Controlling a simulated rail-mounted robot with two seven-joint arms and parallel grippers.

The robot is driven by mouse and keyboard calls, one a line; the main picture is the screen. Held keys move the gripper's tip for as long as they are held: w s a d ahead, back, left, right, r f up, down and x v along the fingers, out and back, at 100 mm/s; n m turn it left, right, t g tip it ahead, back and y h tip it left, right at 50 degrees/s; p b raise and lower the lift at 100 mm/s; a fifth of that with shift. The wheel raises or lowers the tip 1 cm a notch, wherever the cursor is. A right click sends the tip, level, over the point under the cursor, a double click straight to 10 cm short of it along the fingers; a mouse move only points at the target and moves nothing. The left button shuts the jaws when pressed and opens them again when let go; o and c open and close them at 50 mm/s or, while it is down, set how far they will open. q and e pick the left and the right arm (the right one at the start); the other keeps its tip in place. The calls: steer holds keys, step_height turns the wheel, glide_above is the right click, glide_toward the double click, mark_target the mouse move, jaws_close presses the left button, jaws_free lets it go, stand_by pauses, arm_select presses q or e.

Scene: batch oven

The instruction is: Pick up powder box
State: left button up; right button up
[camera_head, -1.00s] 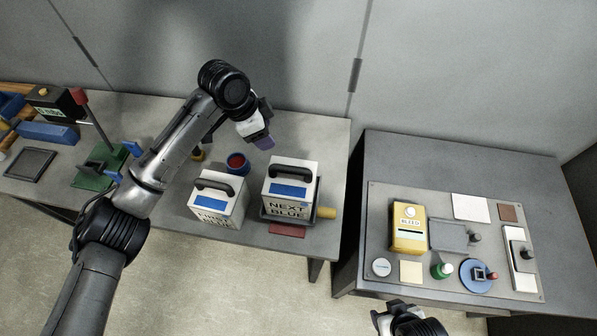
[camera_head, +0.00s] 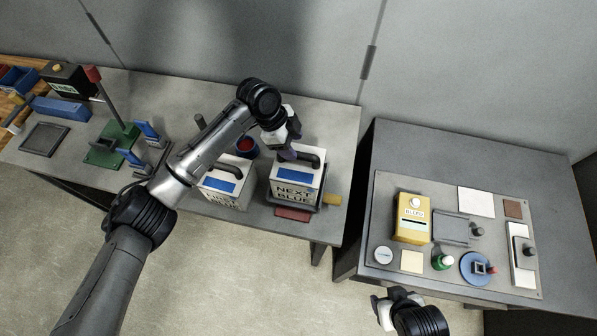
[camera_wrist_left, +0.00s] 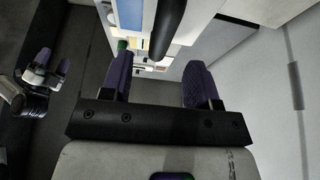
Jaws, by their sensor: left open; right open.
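Two white boxes with black top handles and blue labels stand on the left table. The right one, lettered NEXT BLUE (camera_head: 295,193), sits in a dark holder. The left one (camera_head: 225,186) is partly covered by my left arm. My left gripper (camera_head: 287,153) is open just above the left end of the NEXT BLUE box's handle. In the left wrist view, a white box face with a blue label (camera_wrist_left: 130,13) and a black handle (camera_wrist_left: 168,28) lie beyond the open purple fingers (camera_wrist_left: 158,84). Nothing is held. My right gripper (camera_head: 383,308) is low, in front of the right table.
A blue cup with red contents (camera_head: 247,146) stands behind the boxes. A yellow cylinder (camera_head: 332,199) lies right of the holder. A green stand (camera_head: 112,145) is on the left. The right table carries a panel with a yellow BLEED box (camera_head: 411,218). A gap separates the tables.

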mark_target(298, 153)
arm_select(q)
steer(key=shift+p+x, duration=0.85)
steer(key=shift+x, duration=1.55)
steer(key=shift+f, duration=0.45)
steer(key=shift+c, duration=0.4)
jaws_close()
steer(key=shift+w+r, duration=0.1)
steer(key=shift+r, duration=0.15)
